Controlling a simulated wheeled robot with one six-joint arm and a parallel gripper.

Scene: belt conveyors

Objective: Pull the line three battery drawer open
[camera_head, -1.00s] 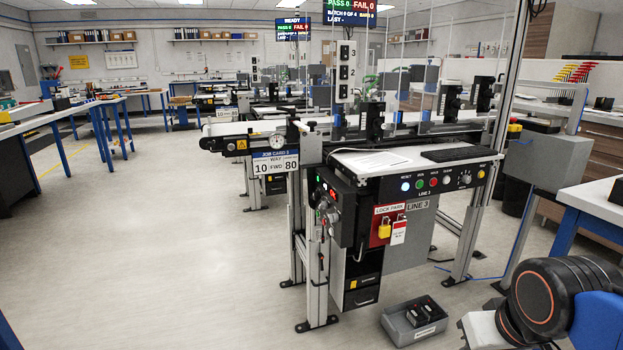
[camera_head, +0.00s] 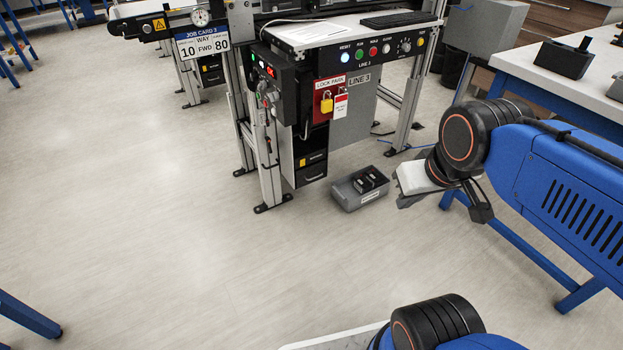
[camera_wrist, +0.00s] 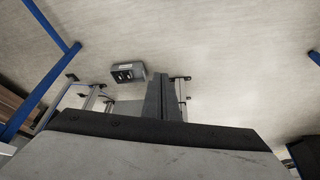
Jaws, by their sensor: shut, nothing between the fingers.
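The line three cabinet stands under the conveyor's control panel. Low on its front is the black battery drawer (camera_head: 312,171), with a handle and a small yellow label just above. It looks flush with the cabinet, so shut. My gripper (camera_head: 407,192) is held to the right of the drawer, in the air and well apart from it. It is shut and holds nothing. The drawer front cannot be made out there.
A grey bin (camera_head: 358,190) with dark blocks lies on the floor right of the cabinet; it also shows in the wrist view (camera_wrist: 127,74). A metal leg (camera_head: 268,180) stands left of the drawer. A blue-legged table (camera_head: 540,85) is at right. Floor in front is clear.

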